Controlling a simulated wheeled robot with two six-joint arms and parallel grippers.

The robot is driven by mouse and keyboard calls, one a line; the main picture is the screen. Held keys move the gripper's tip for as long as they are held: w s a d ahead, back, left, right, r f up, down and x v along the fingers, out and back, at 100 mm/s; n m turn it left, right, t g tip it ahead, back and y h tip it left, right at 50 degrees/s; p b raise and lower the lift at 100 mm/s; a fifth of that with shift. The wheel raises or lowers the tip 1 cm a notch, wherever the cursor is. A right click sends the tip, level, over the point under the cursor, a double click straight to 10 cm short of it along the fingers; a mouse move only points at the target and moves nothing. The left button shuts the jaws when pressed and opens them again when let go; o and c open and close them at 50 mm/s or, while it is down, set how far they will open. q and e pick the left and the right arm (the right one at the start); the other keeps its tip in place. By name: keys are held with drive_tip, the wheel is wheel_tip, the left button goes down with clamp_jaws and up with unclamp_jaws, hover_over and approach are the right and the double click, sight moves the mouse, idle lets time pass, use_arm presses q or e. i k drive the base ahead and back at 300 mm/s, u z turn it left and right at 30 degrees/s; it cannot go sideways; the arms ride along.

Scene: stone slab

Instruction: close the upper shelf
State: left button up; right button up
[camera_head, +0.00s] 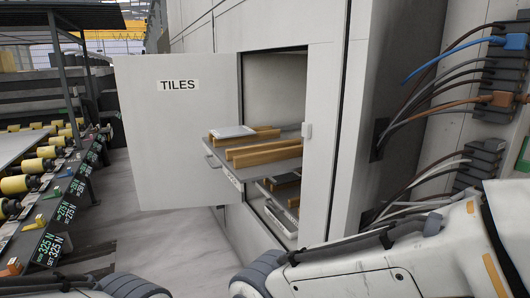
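The upper shelf (282,155) is a grey pull-out tray in a white cabinet and sticks out through the doorway. It carries wooden bars (265,154) and a flat light-grey tile (232,131). A handle (212,162) shows at its front left, beside a small label. A lower shelf (265,185) sits beneath it, partly hidden, with more wood on it. The cabinet door (170,125), marked TILES, stands wide open to the left. My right arm comes in at the bottom right and part of my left arm shows at the bottom left. Neither gripper is in view.
A conveyor (50,190) with yellow rollers and lit number displays runs along the left. Cables (425,90) hang from connectors on the right. Pale floor (165,235) lies clear before the cabinet.

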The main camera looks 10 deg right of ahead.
sight(267, 153)
drive_tip(key=z, duration=0.05)
drive_tip(key=k, duration=0.6)
drive_tip(key=u, duration=0.3)
drive_tip(key=i, duration=1.45)
drive_tip(key=z, duration=0.4)
